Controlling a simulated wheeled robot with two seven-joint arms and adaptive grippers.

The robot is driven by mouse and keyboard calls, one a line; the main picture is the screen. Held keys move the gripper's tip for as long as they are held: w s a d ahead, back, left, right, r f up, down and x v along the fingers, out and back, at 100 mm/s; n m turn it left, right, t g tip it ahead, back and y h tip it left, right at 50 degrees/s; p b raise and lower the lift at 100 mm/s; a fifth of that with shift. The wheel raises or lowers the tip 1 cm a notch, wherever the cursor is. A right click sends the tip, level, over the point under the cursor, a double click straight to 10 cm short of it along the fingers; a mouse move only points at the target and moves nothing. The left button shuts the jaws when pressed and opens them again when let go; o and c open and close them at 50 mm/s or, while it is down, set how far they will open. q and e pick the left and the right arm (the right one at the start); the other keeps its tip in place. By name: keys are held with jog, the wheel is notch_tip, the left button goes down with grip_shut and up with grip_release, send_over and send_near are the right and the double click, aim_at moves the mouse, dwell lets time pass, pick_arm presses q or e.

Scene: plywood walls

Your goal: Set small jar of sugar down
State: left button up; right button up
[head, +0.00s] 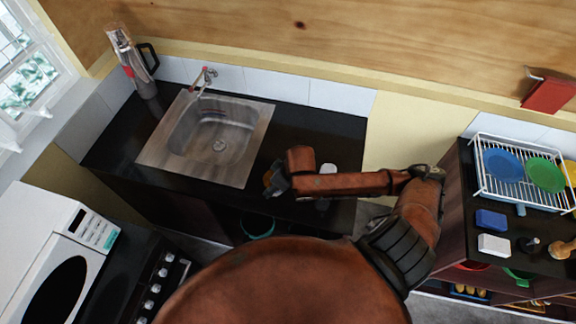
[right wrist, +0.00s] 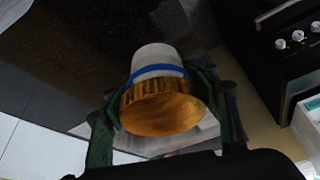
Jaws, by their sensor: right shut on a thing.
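My right gripper (head: 273,182) is over the front part of the black counter, just right of the sink. It also shows in the right wrist view (right wrist: 165,105), with its dark green fingers closed on both sides of the small jar (right wrist: 158,58). The jar has a pale body, a blue band and a ribbed golden-brown lid facing the camera. In the head view the jar is mostly hidden by my gripper. I cannot tell whether its base touches the counter. My left gripper is not in view.
A metal sink (head: 180,150) is set in the black counter (head: 300,122). A tall flask (head: 133,62) stands at the back left. A small white-topped item (head: 328,168) is behind my right forearm. A dish rack (head: 510,190) is on the right-hand counter. The counter behind my gripper is clear.

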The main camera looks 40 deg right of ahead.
jog(key=w+d+f, duration=0.1)
jog(key=w+f, duration=0.1)
jog(key=w, duration=0.1)
jog(key=w+d+f+p, duration=0.1)
jog(key=w+d+f, duration=0.1)
jog(key=f, duration=0.1)
jog(key=w+d+f, duration=0.2)
jog(key=w, duration=0.1)
jog(key=shift+w+d+f, duration=0.25)
jog(key=shift+w+f, duration=0.05)
jog(key=shift+w, duration=0.05)
jog(key=shift+w+f, duration=0.15)
jog(key=shift+f, duration=0.05)
jog(key=shift+w+d+f+p, duration=0.1)
jog(key=shift+f+p, duration=0.05)
jog(key=shift+f, duration=0.75)
jog(key=shift+w+d+f+p, duration=0.1)
jog(key=shift+f+p, duration=0.05)
jog(key=shift+f, duration=0.75)
jog(key=shift+f, duration=0.1)
jog(key=o, duration=1.3)
jog(key=v, duration=1.2)
jog(key=shift+s, duration=0.1)
